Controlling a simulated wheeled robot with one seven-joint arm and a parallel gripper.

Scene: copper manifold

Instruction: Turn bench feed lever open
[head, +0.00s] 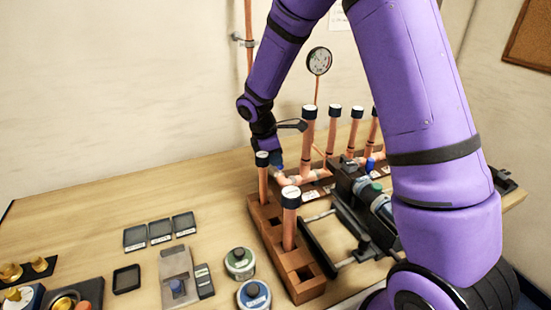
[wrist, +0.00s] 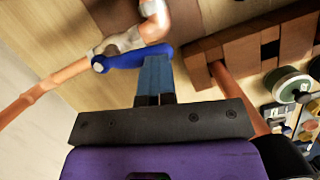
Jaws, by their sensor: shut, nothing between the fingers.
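The blue lever (wrist: 135,57) sits on a pale metal valve in the copper pipe (wrist: 45,92) in the wrist view. My gripper (wrist: 155,62) is shut and empty, its blue fingertips right at the lever's side near its free end. They look to be touching it or very close; I cannot tell which. In the head view my gripper (head: 277,163) points down at the back left of the copper manifold (head: 320,178), behind a capped copper tube. The lever there is mostly hidden by my gripper and the tube.
A brown block rack (head: 272,243) holding two upright capped tubes stands just in front of my gripper. A round gauge (head: 319,61) and several capped risers rise behind. A dark clamp (head: 352,190) lies to the right. Small tins (head: 240,263) and trays stand front left. The back left bench is clear.

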